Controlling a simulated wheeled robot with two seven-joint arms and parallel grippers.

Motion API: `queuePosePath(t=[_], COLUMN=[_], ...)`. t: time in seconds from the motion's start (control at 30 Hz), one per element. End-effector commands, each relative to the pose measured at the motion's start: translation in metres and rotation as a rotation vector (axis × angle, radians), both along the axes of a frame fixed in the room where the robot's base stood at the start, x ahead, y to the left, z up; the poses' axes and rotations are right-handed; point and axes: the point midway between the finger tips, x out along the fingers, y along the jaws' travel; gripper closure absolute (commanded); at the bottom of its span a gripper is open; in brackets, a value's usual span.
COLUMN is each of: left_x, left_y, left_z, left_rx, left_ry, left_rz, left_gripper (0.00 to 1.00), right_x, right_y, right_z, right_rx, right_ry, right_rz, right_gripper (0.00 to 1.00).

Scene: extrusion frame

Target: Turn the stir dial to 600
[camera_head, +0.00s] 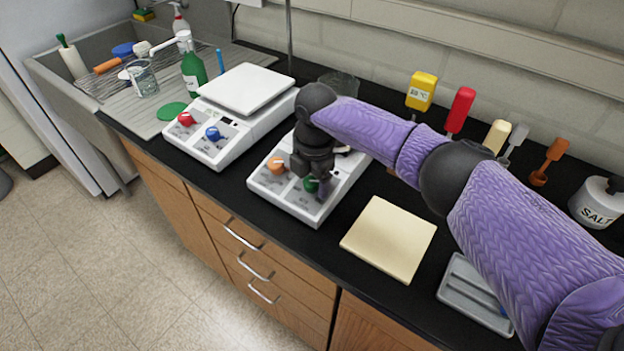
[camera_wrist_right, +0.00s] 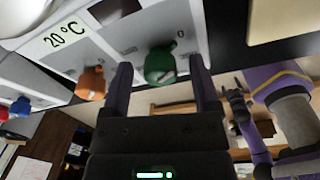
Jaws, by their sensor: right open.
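The nearer white hotplate stirrer (camera_head: 318,212) stands on the black counter with an orange dial (camera_head: 277,165) and a green dial (camera_head: 311,185) on its front panel. My right gripper (camera_head: 313,174) is over this panel, at the green dial. In the right wrist view the green dial (camera_wrist_right: 160,66) lies between the two open fingers (camera_wrist_right: 160,85), with a visible gap on each side. The orange dial (camera_wrist_right: 91,83) is left of the fingers there, near a 20 °C display (camera_wrist_right: 66,35). My left gripper (camera_wrist_right: 237,108) shows small in the right wrist view; its opening is unclear. The dial scales are too small to read.
A second white stirrer (camera_head: 243,88) with red (camera_head: 186,118) and blue (camera_head: 213,133) dials stands to the left. A cream pad (camera_head: 389,238) and a grey tray (camera_head: 474,294) lie to the right. A glass beaker (camera_head: 340,83) stands behind.

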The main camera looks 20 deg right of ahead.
Motion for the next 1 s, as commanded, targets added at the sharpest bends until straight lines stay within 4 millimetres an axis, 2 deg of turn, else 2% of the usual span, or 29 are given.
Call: queuePosePath(t=[0.23,0.6,0.83,1.0], left_x=[0.0,0.0,0.0,0.001], left_y=[0.0,0.0,0.0,0.0], left_z=[0.0,0.0,0.002,0.01], left_rx=[0.0,0.0,0.001,0.0], left_ry=[0.0,0.0,-0.001,-0.003], left_rz=[0.0,0.0,0.0,0.0], left_gripper=[0.0,0.0,0.0,0.0], right_x=[0.0,0.0,0.0,0.0], right_y=[0.0,0.0,0.0,0.0], right_z=[-0.001,-0.001,0.0,0.001], right_rx=[0.0,0.0,0.002,0.009], right_ry=[-0.001,-0.001,-0.003,-0.01], right_rz=[0.0,0.0,-0.007,-0.054], right_gripper=[0.22,1.0,1.0,1.0])
